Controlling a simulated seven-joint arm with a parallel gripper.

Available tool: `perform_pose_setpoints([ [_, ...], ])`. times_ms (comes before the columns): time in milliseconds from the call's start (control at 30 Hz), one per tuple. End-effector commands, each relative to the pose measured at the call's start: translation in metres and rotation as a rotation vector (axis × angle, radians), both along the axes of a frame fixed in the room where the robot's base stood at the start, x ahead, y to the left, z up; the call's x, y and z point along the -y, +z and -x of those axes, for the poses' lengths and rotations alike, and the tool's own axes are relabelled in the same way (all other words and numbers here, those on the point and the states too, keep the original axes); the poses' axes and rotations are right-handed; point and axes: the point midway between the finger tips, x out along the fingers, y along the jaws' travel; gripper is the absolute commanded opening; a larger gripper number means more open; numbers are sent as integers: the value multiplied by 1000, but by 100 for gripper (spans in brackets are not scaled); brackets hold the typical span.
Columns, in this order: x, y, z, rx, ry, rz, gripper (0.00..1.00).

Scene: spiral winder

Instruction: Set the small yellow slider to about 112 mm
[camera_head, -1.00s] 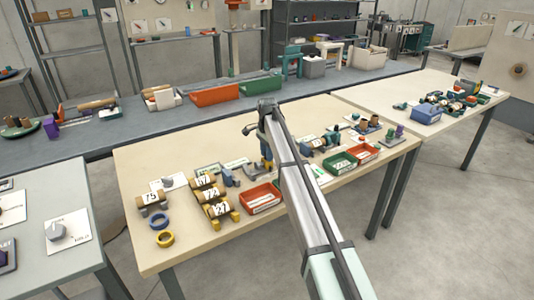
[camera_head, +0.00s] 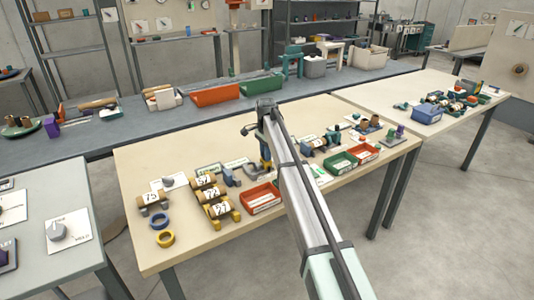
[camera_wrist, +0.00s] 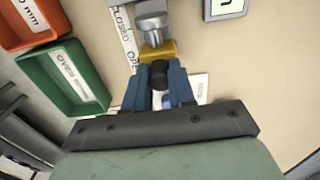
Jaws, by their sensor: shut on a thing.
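The small yellow slider (camera_wrist: 150,54) shows in the wrist view as a yellow block with a dark round knob (camera_wrist: 158,72), just beyond my fingertips. My gripper (camera_wrist: 160,76) has two blue fingers, one on each side of the knob, and is shut on it. A grey metal part (camera_wrist: 152,22) adjoins the yellow block's far side. A white strip lettered CLOSED and OPEN (camera_wrist: 124,28) lies to its left. In the head view my gripper (camera_head: 266,162) is low over the middle table; my arm hides part of this spot. I cannot read the slider's value.
In the wrist view a green bin (camera_wrist: 47,77) and an orange bin (camera_wrist: 10,38) stand at the left. In the head view numbered rollers (camera_head: 218,209), a blue ring (camera_head: 159,222) and a yellow ring (camera_head: 165,238) are at the left.

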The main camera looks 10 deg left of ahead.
Motion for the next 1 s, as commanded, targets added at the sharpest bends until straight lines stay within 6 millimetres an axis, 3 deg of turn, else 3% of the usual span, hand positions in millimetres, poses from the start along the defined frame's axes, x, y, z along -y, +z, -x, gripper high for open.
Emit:
perform_pose_setpoints([
  [33, 0, 0, 0, 0, -1, 0, 0],
  [67, 0, 0, 0, 0, -1, 0, 25],
  [333, 0, 0, 0, 0, -1, 0, 50],
  [667, 0, 5, 0, 1, -1, -1, 50],
  [867, 0, 31, -1, 1, -1, -1, 50],
  [1000, 0, 59, -1, 1, -1, -1, 50],
])
